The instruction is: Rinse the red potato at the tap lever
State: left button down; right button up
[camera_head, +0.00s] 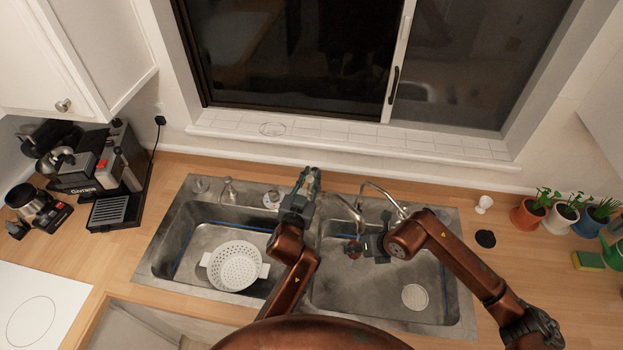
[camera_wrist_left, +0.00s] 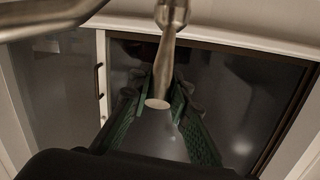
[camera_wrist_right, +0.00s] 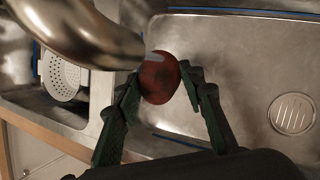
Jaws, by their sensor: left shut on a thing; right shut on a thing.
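The red potato (camera_wrist_right: 159,78) is between the fingers of my right gripper (camera_wrist_right: 160,80), which is shut on it. In the head view the potato (camera_head: 352,250) is over the right sink basin. A curved metal spout (camera_wrist_right: 80,35) ends just above it in the right wrist view; a small pale patch at the potato's upper edge may be water, but I cannot be sure. My left gripper (camera_head: 310,178) is behind the sink, shut on the metal tap lever (camera_wrist_left: 165,65), which shows between its fingers in the left wrist view.
A white colander (camera_head: 235,266) sits in the left basin. The right basin has a round drain (camera_head: 414,297). A coffee machine (camera_head: 95,170) stands at the left; potted plants (camera_head: 562,213) and a sponge (camera_head: 588,261) stand at the right. A window is behind the sink.

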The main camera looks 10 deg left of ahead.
pick_arm(q)
jog(key=shift+w+r+g, duration=0.15)
jog(key=shift+r+g, duration=0.1)
jog(key=shift+g, duration=0.15)
jog(key=c, duration=1.8)
grip_release()
jog(key=shift+o, duration=0.2)
jog(key=s+a+r, duration=0.1)
jog(key=s, duration=1.1)
jog(key=shift+a+r, duration=0.15)
jog(key=shift+a, duration=0.05)
jog(key=shift+w, duration=0.1)
